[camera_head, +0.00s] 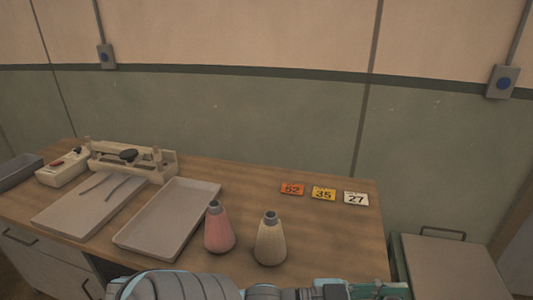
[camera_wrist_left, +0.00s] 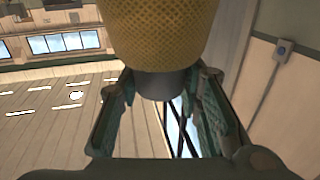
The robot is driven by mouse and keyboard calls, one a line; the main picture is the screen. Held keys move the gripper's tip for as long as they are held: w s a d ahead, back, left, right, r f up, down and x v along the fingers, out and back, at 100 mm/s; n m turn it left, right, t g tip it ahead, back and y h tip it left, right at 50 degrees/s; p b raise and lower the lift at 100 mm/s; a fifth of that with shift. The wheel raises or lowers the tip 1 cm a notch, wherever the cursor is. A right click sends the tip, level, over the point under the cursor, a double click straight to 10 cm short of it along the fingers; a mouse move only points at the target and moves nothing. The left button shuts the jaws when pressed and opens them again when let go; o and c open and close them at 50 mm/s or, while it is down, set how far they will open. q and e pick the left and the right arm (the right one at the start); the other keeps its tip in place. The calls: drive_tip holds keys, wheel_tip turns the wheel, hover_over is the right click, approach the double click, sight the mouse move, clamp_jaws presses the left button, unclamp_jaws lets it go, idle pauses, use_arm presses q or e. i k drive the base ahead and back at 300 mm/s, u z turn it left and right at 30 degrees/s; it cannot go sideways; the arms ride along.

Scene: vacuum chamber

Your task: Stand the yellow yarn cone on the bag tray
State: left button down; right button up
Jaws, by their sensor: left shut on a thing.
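The yellow yarn cone (camera_wrist_left: 162,30) fills the top middle of the left wrist view, with its far end cut off by the frame. My left gripper (camera_wrist_left: 160,86) is shut on its dark grey neck (camera_wrist_left: 165,82). In the head view my left arm runs along the bottom edge; the yellow cone does not show there. A shallow pale rimmed tray (camera_head: 127,243) lies empty on the wooden table, left of a pink cone. A flat grey board or tray (camera_head: 55,222) lies further left. I cannot tell which is the bag tray. My right gripper is not in view.
The pink cone (camera_head: 219,230) and a cream cone (camera_head: 270,243) stand upright right of the pale tray. Number cards 52 (camera_head: 291,189), 35 (camera_head: 323,194) and 27 (camera_head: 356,199) lie behind. A beige bench device (camera_head: 150,167) stands at the back left.

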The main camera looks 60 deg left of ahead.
sight(162, 234)
drive_tip(key=z, duration=0.3)
drive_tip(key=k, duration=0.35)
drive_tip(key=u, duration=0.85)
drive_tip(key=i, duration=0.8)
drive_tip(key=u, duration=1.25)
drive_tip(key=i, duration=0.3)
drive_tip(key=u, duration=0.4)
